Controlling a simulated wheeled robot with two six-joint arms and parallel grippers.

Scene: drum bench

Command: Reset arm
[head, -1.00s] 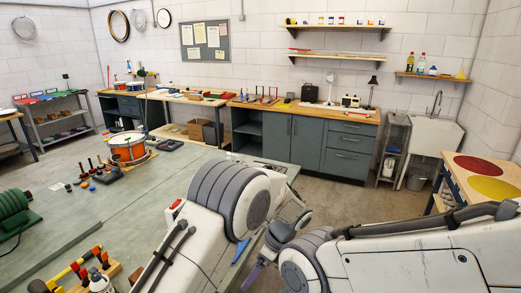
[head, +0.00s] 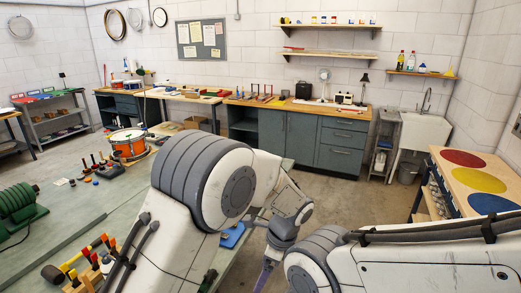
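My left arm (head: 190,225) rises from the bottom of the head view, its grey-banded elbow bent high over the edge of the green bench (head: 120,212). Its far end hangs beyond the bench's right edge, at a grey wrist joint with a narrow purple piece below it. I cannot make out fingers there, so whether that gripper is open or shut does not show. My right arm (head: 430,262) crosses the lower right, and its gripper is out of view. An orange drum (head: 128,146) stands on the bench, apart from both arms.
Mallets in a wooden rack (head: 92,262) and a green ribbed roll (head: 17,203) stand at the bench's near left. A blue item (head: 232,236) lies at its right edge. A side table (head: 450,180) with coloured discs is at right. Open floor lies between the bench and the cabinets (head: 300,140).

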